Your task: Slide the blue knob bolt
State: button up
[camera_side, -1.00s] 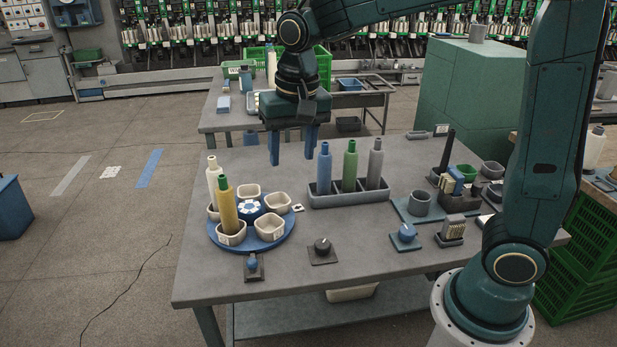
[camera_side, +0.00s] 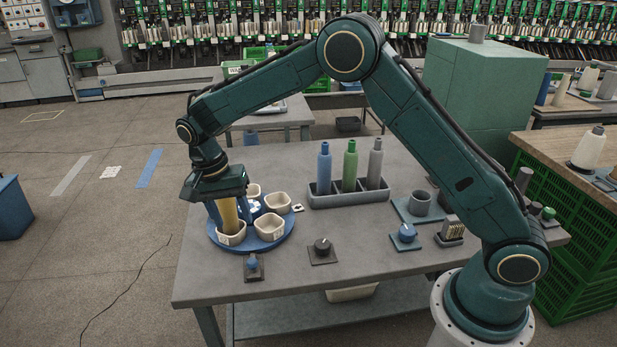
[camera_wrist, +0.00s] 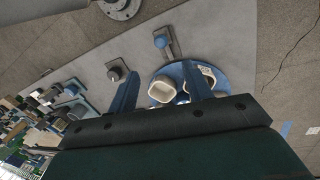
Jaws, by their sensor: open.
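The blue knob bolt (camera_side: 252,266) is a small blue knob on a dark plate near the table's front left edge. In the wrist view its knob (camera_wrist: 161,41) sits at one end of a grey slotted plate (camera_wrist: 172,52), beyond my fingertips. My gripper (camera_side: 229,216) is over the blue round tray (camera_side: 282,241), behind and left of the bolt and apart from it. Its two blue fingers (camera_wrist: 160,68) are spread, with a pale cup (camera_wrist: 162,89) showing between them. A yellow cone (camera_side: 229,217) is right by the fingers; whether they touch it is unclear.
A black dial (camera_side: 322,246) and a blue dial (camera_side: 406,232) are right of the bolt. A grey rack (camera_side: 346,198) with blue, green and grey cones stands behind. The table strip between bolt and black dial is clear.

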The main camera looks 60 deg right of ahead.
aim_at(250, 260)
jog(key=shift+f, duration=0.25)
jog(key=f, duration=0.4)
jog(key=s+d+f, duration=0.1)
jog(key=f, duration=0.4)
jog(key=s+f, duration=0.1)
jog(key=f, duration=0.3)
jog(key=shift+s+d+f, duration=0.1)
jog(key=shift+d+f, duration=0.05)
